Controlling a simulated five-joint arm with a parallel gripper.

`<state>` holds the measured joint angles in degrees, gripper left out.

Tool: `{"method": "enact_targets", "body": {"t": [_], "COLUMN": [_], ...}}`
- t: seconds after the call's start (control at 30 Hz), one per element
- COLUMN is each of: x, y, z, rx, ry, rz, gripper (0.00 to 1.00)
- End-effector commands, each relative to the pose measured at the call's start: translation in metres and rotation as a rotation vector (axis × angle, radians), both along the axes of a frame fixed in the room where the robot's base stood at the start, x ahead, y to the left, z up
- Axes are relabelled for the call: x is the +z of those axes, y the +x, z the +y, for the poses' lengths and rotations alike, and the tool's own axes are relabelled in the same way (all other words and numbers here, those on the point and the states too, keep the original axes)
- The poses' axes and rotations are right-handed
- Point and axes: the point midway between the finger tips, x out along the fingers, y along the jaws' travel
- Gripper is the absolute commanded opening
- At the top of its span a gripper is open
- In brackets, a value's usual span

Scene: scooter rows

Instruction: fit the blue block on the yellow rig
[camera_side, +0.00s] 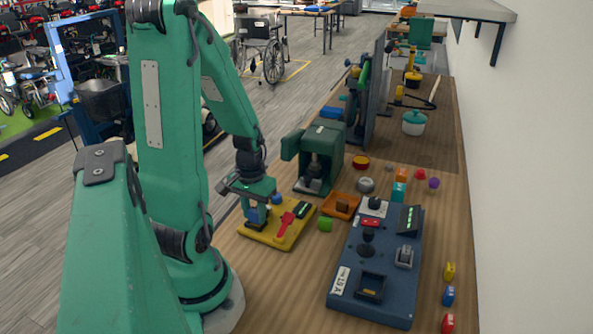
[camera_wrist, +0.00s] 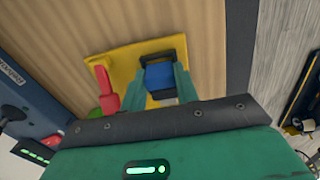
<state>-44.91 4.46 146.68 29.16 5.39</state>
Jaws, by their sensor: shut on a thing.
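The yellow rig (camera_side: 268,240) is a flat plate on the wooden bench beside my arm. It carries a red lever (camera_side: 285,222) and a small dark panel with a green strip (camera_side: 303,210). My gripper (camera_side: 256,212) points down over the rig's left part and is shut on the blue block (camera_wrist: 159,76). In the wrist view the block sits between the green fingers, close to a black fitting (camera_wrist: 157,57) on the yellow rig (camera_wrist: 122,60). The fingers hide the block's sides; I cannot tell whether it is seated or just above the rig.
A dark blue control box (camera_side: 345,255) stands to the right, with a green block (camera_side: 325,223) and an orange tray (camera_side: 340,206) near the rig. A green machine (camera_side: 318,160) stands behind. Small coloured blocks lie along the right bench side.

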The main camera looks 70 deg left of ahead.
Motion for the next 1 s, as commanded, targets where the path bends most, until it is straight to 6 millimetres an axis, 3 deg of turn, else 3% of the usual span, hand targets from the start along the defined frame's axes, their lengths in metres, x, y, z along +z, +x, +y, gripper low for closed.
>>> {"method": "enact_targets", "body": {"t": [0.17,0.2,0.3,0.5,0.6,1.0], "x": [0.0000,0.0000,0.0000,0.0000,0.0000,0.0018], "y": [0.0000,0.0000,0.0000,0.0000,-0.0001,0.0002], "z": [0.0000,0.0000,0.0000,0.0000,-0.0001,0.0001], "rx": [0.000,0.000,0.000,0.000,0.000,0.000], "ry": [0.000,0.000,0.000,0.000,0.000,0.001], "rz": [0.000,0.000,0.000,0.000,0.000,-0.001], "gripper": [0.08,0.38,0.56,0.56,0.74,0.74]}}
